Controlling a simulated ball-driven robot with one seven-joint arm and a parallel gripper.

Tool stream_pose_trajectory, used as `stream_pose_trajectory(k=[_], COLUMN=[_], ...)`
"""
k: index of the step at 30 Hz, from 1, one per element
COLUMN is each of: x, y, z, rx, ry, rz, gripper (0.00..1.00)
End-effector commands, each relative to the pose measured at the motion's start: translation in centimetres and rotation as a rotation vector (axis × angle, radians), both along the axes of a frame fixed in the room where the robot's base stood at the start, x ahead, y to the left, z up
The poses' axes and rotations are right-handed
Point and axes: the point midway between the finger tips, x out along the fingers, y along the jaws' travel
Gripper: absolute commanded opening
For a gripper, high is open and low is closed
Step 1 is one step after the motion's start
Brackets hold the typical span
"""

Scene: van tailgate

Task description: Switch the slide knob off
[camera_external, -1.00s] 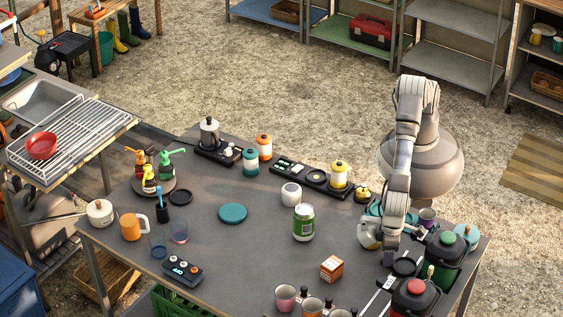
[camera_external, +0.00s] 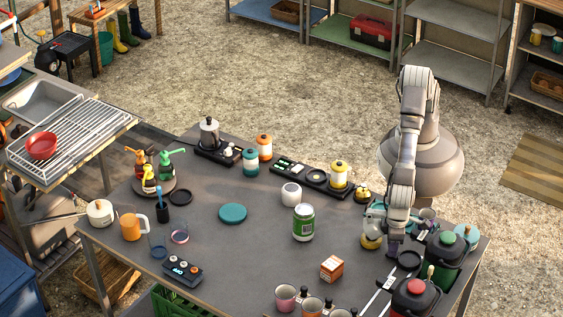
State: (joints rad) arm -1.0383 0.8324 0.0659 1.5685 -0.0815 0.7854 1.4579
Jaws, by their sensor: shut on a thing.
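My gripper (camera_external: 392,250) points down at the right side of the dark table, just beyond the far end of a pale slide strip (camera_external: 377,293). Its jaws look closed, with a small dark purplish part at the tips. The slide knob is not clearly visible; the jaws and arm cover that spot, and what they hold is too small to make out. A round black piece (camera_external: 409,261) is just right of the jaws.
The middle of the table is fairly clear.

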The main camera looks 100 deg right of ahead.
Motion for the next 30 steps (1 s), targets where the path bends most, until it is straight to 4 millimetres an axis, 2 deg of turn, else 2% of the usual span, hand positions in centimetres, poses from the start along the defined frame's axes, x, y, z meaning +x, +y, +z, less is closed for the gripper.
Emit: stream_pose_trajectory(k=[1, 2, 4, 5, 14, 17, 24, 30], x=[-0.2, -0.3, -0.2, -0.2, -0.1, -0.1, -0.1, 0.0], y=[-0.2, -0.3, -0.2, -0.2, -0.1, 0.0, 0.2, 0.3], z=[-0.1, -0.1, -0.1, -0.1, 0.2, 1.4, 6.0, 7.6], rx=[-0.01, -0.01, -0.01, -0.01, -0.006, -0.005, -0.006, -0.008], ry=[0.006, 0.007, 0.006, 0.006, 0.004, 0.004, 0.004, 0.005], rz=[0.001, 0.001, 0.001, 0.001, 0.001, 0.001, 0.002, 0.002], gripper=[0.0, 0.32, 0.48, 0.52, 0.52, 0.52, 0.52, 0.52])
